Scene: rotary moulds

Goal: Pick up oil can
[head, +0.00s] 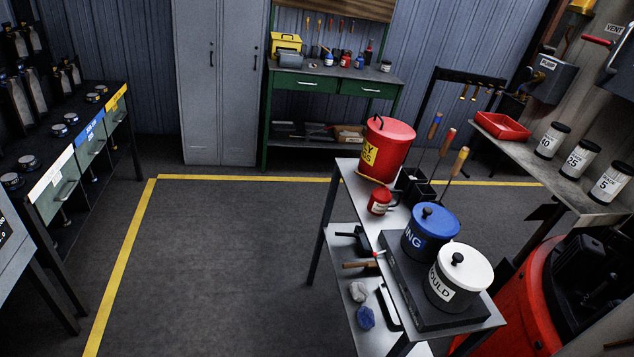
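A small red can with a pale label and a dark handle (380,202) stands upright near the left edge of the steel trolley top (347,176). It looks like the oil can, but its label is too small to read. A large red lidded bin with a yellow label ending in "RAGS" (390,145) stands just behind it. My gripper is not in view, and nothing is seen touching the small can.
A blue lidded pot (431,228) and a white lidded pot (460,274) stand on a dark slab at the trolley's front. Long-handled tools (446,142) rise from a black holder. Grey floor (215,270) left of the trolley is clear. A green workbench (325,85) stands behind.

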